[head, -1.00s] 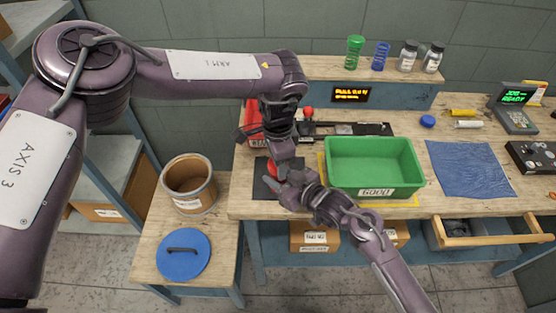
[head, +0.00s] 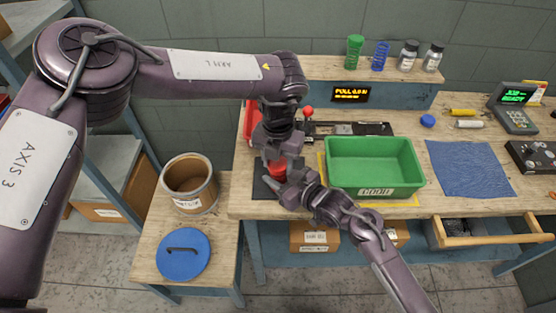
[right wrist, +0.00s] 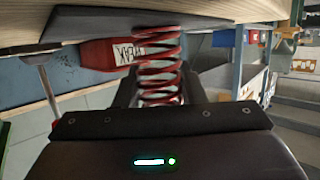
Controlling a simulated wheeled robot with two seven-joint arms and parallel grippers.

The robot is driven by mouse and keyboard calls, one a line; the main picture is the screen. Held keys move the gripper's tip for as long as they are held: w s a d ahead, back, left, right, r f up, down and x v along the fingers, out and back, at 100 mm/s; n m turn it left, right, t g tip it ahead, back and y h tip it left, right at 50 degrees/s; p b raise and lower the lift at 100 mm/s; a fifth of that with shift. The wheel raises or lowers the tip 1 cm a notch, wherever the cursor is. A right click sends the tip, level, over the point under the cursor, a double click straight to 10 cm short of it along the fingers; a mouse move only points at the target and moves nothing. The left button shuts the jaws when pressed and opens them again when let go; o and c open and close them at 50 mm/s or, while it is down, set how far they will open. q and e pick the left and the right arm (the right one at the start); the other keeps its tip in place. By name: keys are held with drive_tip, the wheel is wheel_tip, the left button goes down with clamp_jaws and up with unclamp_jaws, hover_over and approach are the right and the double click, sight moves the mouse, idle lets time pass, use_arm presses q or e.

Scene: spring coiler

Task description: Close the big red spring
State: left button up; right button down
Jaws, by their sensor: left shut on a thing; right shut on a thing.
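The big red spring (head: 278,168) is over the black mat (head: 263,188) at the left end of the bench, between my two grippers. My left gripper (head: 275,156) is shut on it from above. My right gripper (head: 280,187) is shut on it from the lower right. In the right wrist view the spring (right wrist: 158,60) stands between the jaws with its coils visibly spaced apart. The fingers hide much of the spring in the head view, and its far end is out of sight in the wrist view.
A red bin (head: 249,115) stands behind my left arm. A green bin (head: 372,165) is close to the right. A black device with a red knob (head: 309,112) lies behind. A brown tub (head: 189,184) and blue lid (head: 183,253) are on the lower side table.

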use_arm(q)
drive_tip(key=m, duration=0.4)
drive_tip(key=shift+w+m, duration=0.15)
drive_tip(key=shift+m, duration=0.25)
drive_tip(key=m, duration=0.5)
drive_tip(key=shift+m, duration=0.4)
use_arm(e)
drive_tip(key=shift+s, duration=0.1)
use_arm(q)
drive_tip(key=o, duration=1.1)
drive_tip(key=shift+s, duration=0.2)
drive_tip(key=shift+r, duration=2.25)
drive_tip(key=shift+c, duration=0.5)
